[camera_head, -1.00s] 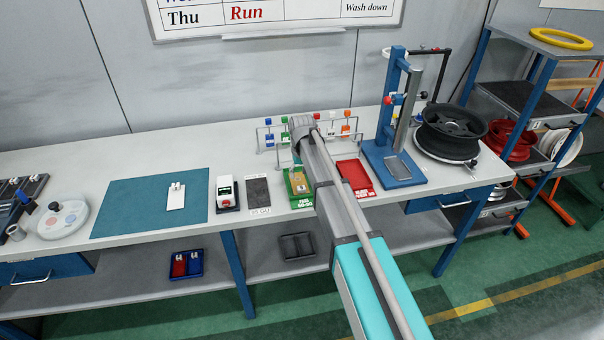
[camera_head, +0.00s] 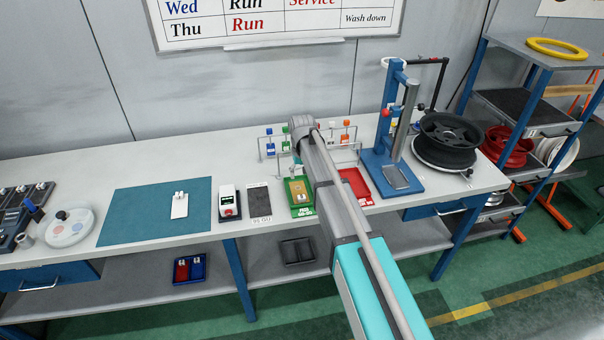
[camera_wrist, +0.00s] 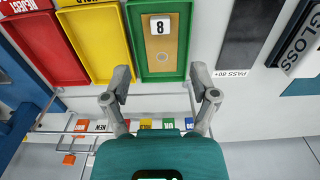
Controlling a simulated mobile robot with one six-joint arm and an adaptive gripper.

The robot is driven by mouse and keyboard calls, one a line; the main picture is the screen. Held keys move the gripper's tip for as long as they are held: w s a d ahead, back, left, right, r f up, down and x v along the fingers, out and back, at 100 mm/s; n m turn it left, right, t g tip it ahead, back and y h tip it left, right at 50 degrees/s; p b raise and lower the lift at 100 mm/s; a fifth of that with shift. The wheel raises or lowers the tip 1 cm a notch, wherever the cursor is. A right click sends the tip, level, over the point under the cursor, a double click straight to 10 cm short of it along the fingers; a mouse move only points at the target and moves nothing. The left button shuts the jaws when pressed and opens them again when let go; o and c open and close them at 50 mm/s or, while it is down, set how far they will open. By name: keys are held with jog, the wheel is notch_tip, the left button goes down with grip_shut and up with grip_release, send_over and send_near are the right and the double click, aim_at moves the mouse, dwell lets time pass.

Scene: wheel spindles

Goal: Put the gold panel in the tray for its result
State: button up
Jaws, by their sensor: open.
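The gold panel (camera_head: 299,196) lies flat in the green tray (camera_head: 301,211) on the bench. The wrist view shows the gold panel (camera_wrist: 161,62) from above, with a white tag marked 8 near one end and a round mark near the other. It lies inside the walls of the green tray (camera_wrist: 132,30). My gripper (camera_wrist: 161,90) is open and empty, with its fingers apart on either side of the tray's near end. It appears clear of the panel. In the head view my arm hides most of the gripper.
A yellow tray (camera_wrist: 97,45) and a red tray (camera_wrist: 45,48) stand beside the green one. A dark strip (camera_head: 259,200) lies on its other side, near a white meter (camera_head: 228,203). A wire rack with coloured tags (camera_wrist: 75,130) stands close to my gripper. A blue stand (camera_head: 390,170) is farther right.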

jog(key=shift+s+d, duration=0.1)
dwell(0.3)
jog(key=s+d+m, duration=0.3)
jog(key=s+d, duration=1.9)
jog(key=s, duration=0.3)
jog(key=shift+s+d, duration=0.35)
jog(key=shift+d, duration=0.05)
